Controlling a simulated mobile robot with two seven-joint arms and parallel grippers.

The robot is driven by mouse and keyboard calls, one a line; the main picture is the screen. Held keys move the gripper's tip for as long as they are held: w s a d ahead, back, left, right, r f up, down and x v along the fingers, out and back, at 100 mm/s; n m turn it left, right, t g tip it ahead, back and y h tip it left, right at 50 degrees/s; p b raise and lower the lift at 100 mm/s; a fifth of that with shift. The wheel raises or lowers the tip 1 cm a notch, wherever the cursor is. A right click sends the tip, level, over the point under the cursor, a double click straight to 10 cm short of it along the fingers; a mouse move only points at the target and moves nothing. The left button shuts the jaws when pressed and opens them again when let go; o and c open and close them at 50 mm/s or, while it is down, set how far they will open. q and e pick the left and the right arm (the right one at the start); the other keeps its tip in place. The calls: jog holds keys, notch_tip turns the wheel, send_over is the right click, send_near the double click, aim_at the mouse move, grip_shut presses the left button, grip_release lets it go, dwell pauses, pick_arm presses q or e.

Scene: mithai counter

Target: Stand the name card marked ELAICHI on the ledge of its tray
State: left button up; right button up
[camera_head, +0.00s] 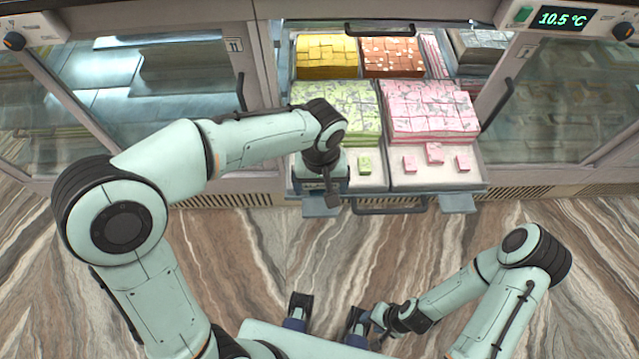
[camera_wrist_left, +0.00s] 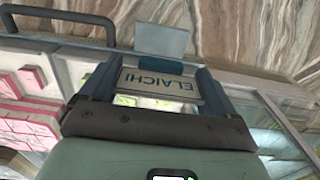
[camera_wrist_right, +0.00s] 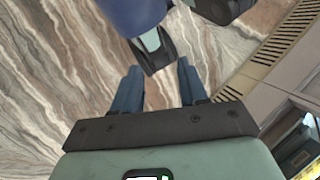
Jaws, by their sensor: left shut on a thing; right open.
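The name card marked ELAICHI (camera_wrist_left: 158,84) is pale with blue letters and appears upside down in the left wrist view. My left gripper (camera_wrist_left: 158,76) is shut on it, a finger at each side edge. In the head view my left gripper (camera_head: 321,178) is at the front left corner of the tray of green sweets (camera_head: 367,184) and mostly hides the card. A pale ledge plate (camera_head: 321,208) juts out just below; it also shows in the left wrist view (camera_wrist_left: 160,38). I cannot tell whether the card touches it. My right gripper (camera_wrist_right: 158,82) is open and empty, low over the floor.
A tray of pink sweets (camera_head: 437,180) sits right of the green one, with another ledge plate (camera_head: 458,203). Yellow (camera_head: 322,56) and orange-brown sweets (camera_head: 392,56) stand behind. A dark drawer handle (camera_head: 390,208) runs between the plates.

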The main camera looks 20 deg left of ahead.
aim_at(320, 207)
pick_arm(q)
jog(key=shift+f+b, duration=0.5)
jog(key=shift+f, duration=0.35)
notch_tip(320, 207, down, 4)
jog(key=b, duration=0.2)
jog(key=shift+r+b, duration=0.25)
jog(key=shift+b, duration=0.15)
jog(key=shift+f+b, duration=1)
jog(key=shift+f, duration=0.4)
jog(key=o, duration=0.6)
notch_tip(320, 207, up, 14)
jog(key=p, duration=0.2)
jog(key=shift+f+p, duration=0.25)
jog(key=shift+p, duration=0.1)
jog(key=shift+f, duration=0.1)
